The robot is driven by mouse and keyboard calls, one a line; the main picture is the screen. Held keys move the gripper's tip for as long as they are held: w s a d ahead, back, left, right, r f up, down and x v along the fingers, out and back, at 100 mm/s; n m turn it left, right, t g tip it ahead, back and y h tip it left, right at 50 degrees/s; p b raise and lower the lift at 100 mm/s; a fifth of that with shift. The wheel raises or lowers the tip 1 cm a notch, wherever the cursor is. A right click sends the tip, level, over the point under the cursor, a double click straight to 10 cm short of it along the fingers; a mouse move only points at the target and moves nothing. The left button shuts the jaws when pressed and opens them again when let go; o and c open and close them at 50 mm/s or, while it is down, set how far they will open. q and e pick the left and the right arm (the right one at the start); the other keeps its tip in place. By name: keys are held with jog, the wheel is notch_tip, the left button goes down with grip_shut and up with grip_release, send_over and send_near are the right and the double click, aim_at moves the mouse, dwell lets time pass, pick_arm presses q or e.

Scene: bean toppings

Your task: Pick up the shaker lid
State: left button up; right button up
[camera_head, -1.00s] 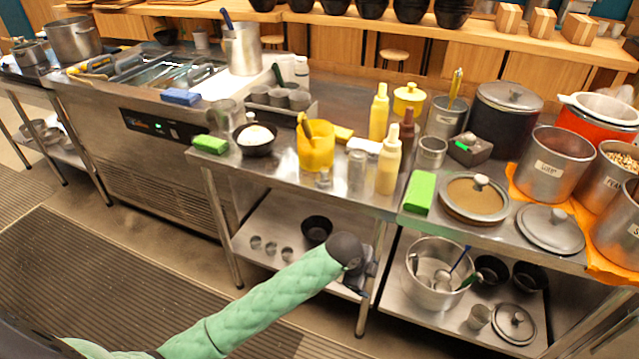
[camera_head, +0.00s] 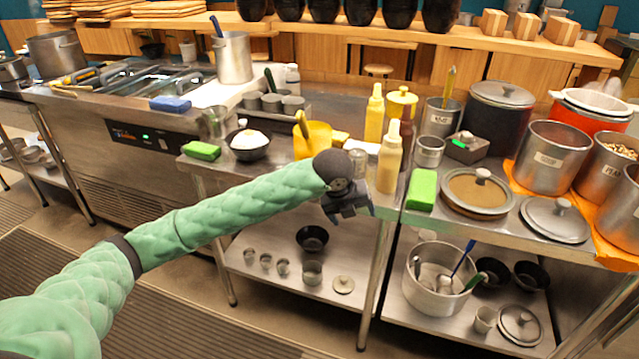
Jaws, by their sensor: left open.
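My left gripper (camera_head: 347,214) is at the table's front edge, pointing down, with its jaws open and nothing seen between them. A clear shaker-like container (camera_head: 358,157) stands on the table just behind my wrist, partly hidden. No separate shaker lid can be made out on the tabletop; my wrist and forearm cover the front edge there. A small round lid-like disc (camera_head: 343,284) lies on the lower shelf below the gripper; I cannot tell whether it belongs to a shaker. My right gripper is out of view.
A yellow pot (camera_head: 313,138) and pale yellow squeeze bottle (camera_head: 389,160) stand close around my wrist. A green sponge (camera_head: 422,189) and a pan lid (camera_head: 554,219) lie to the right. A black bowl of white food (camera_head: 249,144) stands left, behind my forearm.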

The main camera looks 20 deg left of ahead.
pick_arm(q)
jog(key=shift+w+a+r+m+y, duration=0.3)
jog(key=shift+w+a+r+m, duration=0.75)
jog(key=shift+a+r, duration=0.65)
jog(key=shift+w+a+r+m+y, duration=0.3)
jog(key=shift+w+a+r+m, duration=0.45)
jog(key=shift+w+a+r, duration=0.85)
jog(key=shift+w+a+r+m+y, duration=0.3)
jog(key=shift+w+a+r+m, duration=0.65)
jog(key=shift+a+r, duration=0.75)
jog(key=shift+a+x, duration=0.2)
jog(key=shift+x, duration=1.25)
jog(key=shift+a+x, duration=0.2)
jog(key=shift+x, duration=1.25)
jog(key=c, duration=0.7)
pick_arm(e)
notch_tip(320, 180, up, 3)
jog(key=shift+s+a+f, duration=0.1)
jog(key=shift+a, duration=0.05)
